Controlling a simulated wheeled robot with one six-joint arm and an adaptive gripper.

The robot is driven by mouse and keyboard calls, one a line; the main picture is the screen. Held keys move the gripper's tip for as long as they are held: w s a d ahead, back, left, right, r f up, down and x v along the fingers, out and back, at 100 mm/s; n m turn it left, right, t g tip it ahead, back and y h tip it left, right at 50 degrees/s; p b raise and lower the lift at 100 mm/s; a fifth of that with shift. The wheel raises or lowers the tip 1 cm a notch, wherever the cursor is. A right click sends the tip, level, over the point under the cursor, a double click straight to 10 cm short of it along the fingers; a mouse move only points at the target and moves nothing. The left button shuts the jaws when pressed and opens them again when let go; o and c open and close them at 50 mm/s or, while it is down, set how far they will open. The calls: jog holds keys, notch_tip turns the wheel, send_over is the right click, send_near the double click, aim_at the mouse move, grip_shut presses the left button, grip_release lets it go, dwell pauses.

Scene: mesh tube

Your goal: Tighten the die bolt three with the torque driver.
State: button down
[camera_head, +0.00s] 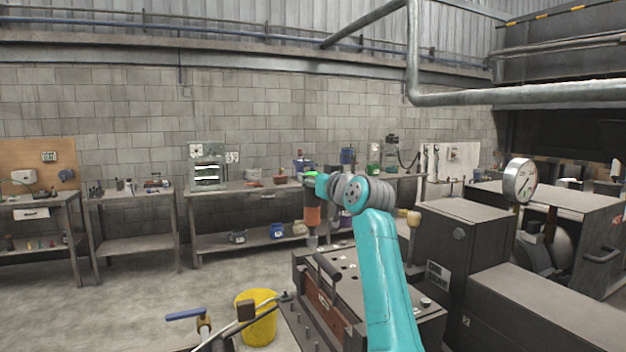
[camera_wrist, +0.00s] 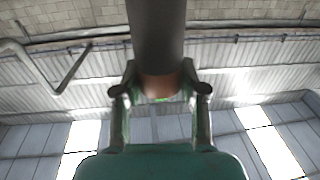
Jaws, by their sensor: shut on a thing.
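My gripper (camera_head: 314,181) is shut on the torque driver (camera_head: 312,215), which hangs upright with an orange band and a grey lower end. In the wrist view the dark body of the driver (camera_wrist: 157,35) runs up from between the two fingers of my gripper (camera_wrist: 160,88). The driver's lower end is over the back left part of the dark die block (camera_head: 340,275). Small bolt-like heads show on the block's top, but I cannot tell which is die bolt three. Whether the driver's tip touches a bolt is too small to tell.
A yellow bucket (camera_head: 257,318) and a blue-handled valve (camera_head: 186,314) stand left of the block. A pressure gauge (camera_head: 519,180) and grey machine housings crowd the right. Workbenches (camera_head: 240,187) line the back wall. Open floor (camera_head: 110,310) lies at left.

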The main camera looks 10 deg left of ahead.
jog(key=shift+f, duration=0.95)
dwell(2.1)
jog(key=shift+r, duration=0.15)
